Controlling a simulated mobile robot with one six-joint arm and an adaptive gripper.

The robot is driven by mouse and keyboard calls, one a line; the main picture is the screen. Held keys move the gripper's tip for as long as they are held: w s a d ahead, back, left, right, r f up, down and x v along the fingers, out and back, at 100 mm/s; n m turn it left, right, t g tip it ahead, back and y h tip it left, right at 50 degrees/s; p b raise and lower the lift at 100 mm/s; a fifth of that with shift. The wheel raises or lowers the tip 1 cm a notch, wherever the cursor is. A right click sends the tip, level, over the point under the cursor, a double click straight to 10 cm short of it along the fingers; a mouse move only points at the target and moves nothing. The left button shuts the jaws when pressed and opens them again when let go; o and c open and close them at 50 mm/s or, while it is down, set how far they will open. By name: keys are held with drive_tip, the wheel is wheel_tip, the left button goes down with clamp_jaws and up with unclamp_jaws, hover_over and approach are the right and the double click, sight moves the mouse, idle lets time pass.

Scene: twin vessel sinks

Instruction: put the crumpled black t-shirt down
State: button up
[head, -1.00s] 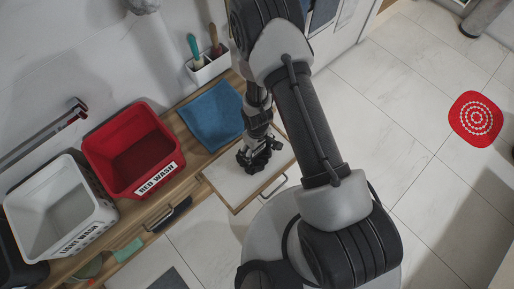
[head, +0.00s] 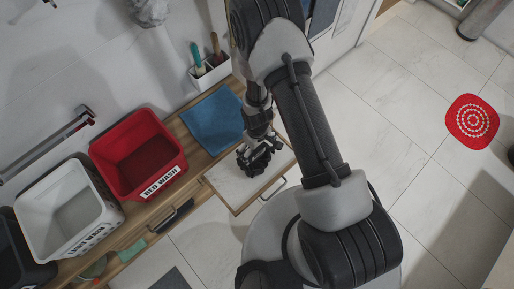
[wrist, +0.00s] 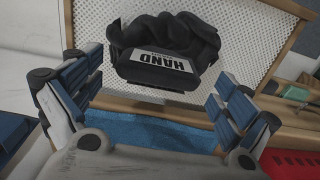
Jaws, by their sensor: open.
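The crumpled black t-shirt (wrist: 165,35) lies in a bunched heap on a white dotted panel with a wooden rim (wrist: 236,50), in the wrist view. A pale label reading "HAND" (wrist: 168,64) shows on its near side. In the head view the t-shirt (head: 258,163) is a small dark heap, partly hidden by my gripper (head: 255,150). My gripper (wrist: 158,82) is open, its blue-padded fingers spread to the left and right of the t-shirt's near side. Whether a finger touches the cloth cannot be told.
A blue cloth (head: 213,121) lies on the wooden counter behind the panel (head: 225,180). A red bin (head: 175,150) marked "RED WASH" and a white bin (head: 108,208) marked "LIGHT WASH" stand left. A white brush holder (head: 212,72) stands at the wall.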

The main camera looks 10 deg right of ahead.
wheel_tip(320, 180, up, 9)
drive_tip(key=p, duration=0.5)
drive_tip(key=shift+f+p, duration=0.2)
drive_tip(key=shift+p, duration=0.2)
drive_tip(key=w+d+r+m+t, duration=0.1)
drive_tip(key=w+d+r, duration=0.1)
drive_tip(key=r, duration=1.1)
drive_tip(key=w+d+r+m+t, duration=0.1)
drive_tip(key=r+m, duration=0.1)
drive_tip(key=r, duration=1.2)
drive_tip(key=s+d+r+m+t, duration=0.1)
drive_tip(key=s+d+r+m, duration=0.1)
drive_tip(key=s+r, duration=0.7)
drive_tip(key=s+d+r+m+t, duration=0.1)
drive_tip(key=s+d+r, duration=0.2)
drive_tip(key=s+r, duration=0.6)
drive_tip(key=shift+s+d+r+m+t, duration=0.2)
drive_tip(key=shift+s+r+m+t, duration=0.1)
drive_tip(key=shift+r+m, duration=0.1)
